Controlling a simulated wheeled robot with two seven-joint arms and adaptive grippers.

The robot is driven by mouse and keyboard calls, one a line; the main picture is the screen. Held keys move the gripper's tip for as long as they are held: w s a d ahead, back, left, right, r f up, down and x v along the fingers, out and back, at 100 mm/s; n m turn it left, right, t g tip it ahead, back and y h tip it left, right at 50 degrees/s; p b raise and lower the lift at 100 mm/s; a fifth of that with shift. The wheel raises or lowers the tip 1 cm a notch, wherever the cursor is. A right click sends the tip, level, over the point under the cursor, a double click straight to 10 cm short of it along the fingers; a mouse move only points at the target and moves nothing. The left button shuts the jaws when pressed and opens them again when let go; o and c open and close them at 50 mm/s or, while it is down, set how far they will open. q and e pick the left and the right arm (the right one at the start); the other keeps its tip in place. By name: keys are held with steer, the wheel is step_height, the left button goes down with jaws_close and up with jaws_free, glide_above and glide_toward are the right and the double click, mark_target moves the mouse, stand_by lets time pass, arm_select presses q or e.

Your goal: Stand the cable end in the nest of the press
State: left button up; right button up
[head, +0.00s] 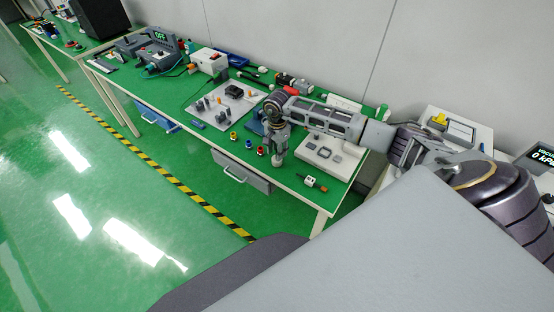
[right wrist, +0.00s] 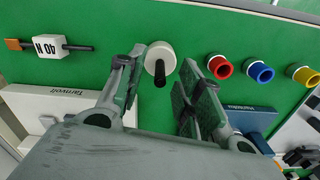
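A white round piece with a black stub (right wrist: 160,62), which may be the cable end, stands on the green bench top in the right wrist view. My right gripper (right wrist: 164,72) is open, with one finger on each side of this piece and gaps visible. In the head view my right gripper (head: 277,152) points down near the bench's front edge, with the pale piece (head: 277,161) under it. I cannot make out for certain which thing is the press or its nest. My left gripper is not in view.
Red (right wrist: 220,67), blue (right wrist: 259,71) and yellow (right wrist: 302,75) rings stand right of the gripper. A white "40 N" block (right wrist: 48,46) with a rod lies left. A white labelled box (right wrist: 45,105) and a blue box (right wrist: 252,120) are close. The grey board (head: 226,112) holds several small parts.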

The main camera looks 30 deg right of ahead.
steer(key=shift+f, duration=0.85)
jaws_close()
